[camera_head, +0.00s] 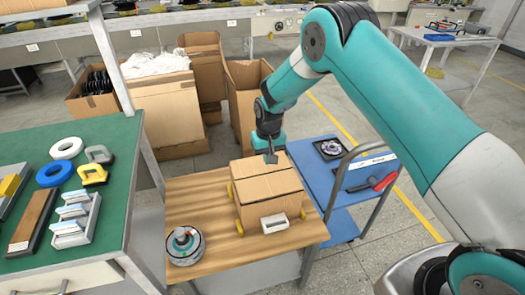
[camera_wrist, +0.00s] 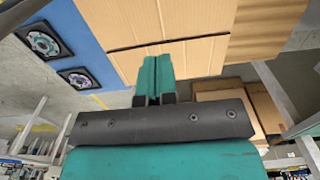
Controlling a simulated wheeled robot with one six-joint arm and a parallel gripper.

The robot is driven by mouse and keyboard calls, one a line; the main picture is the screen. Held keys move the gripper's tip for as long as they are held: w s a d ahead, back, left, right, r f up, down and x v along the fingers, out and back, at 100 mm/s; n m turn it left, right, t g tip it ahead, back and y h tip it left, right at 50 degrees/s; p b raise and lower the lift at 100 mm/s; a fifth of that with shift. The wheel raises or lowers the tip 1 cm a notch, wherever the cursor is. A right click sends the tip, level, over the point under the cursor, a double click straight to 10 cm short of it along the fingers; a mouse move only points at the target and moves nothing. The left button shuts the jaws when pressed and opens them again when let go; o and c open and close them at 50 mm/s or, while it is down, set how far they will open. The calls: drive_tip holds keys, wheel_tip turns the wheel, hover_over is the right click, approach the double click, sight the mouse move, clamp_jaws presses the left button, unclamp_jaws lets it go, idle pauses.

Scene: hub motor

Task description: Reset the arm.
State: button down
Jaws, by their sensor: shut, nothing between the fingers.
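My gripper (camera_head: 271,158) is shut and empty. In the head view its tip is over the back part of a closed cardboard box (camera_head: 268,192). I cannot tell whether it touches the box. In the wrist view the gripper's teal fingers (camera_wrist: 155,78) lie together, and the box top (camera_wrist: 200,30) with its dark seam shows beyond them. My teal and white arm reaches in from the right of the head view, bent at the elbow.
The box stands on a wooden table (camera_head: 200,210) beside a round hub motor (camera_head: 185,246). A blue cart (camera_head: 350,188) with a red-handled tool is to the right. A green workbench (camera_head: 110,140) with tools is on the left. Open cardboard boxes (camera_head: 165,110) stand behind.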

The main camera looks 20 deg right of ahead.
drive_tip(key=s+a+r+n+y, duration=0.1)
drive_tip(key=s+a+r+n, duration=0.1)
drive_tip(key=s+r, duration=0.7)
drive_tip(key=s+a+r+n+y, duration=0.1)
drive_tip(key=s+a+r, duration=0.25)
drive_tip(key=r, duration=0.95)
drive_tip(key=s+r+n+y, duration=0.1)
drive_tip(key=s+r+n, duration=0.1)
drive_tip(key=s, duration=0.9)
drive_tip(key=s+r+n+y, duration=0.1)
drive_tip(key=s+r, duration=0.4)
drive_tip(key=s, duration=0.7)
drive_tip(key=shift+s+d+r+n, duration=0.15)
drive_tip(key=shift+d+r+n, duration=0.1)
drive_tip(key=shift+n, duration=0.25)
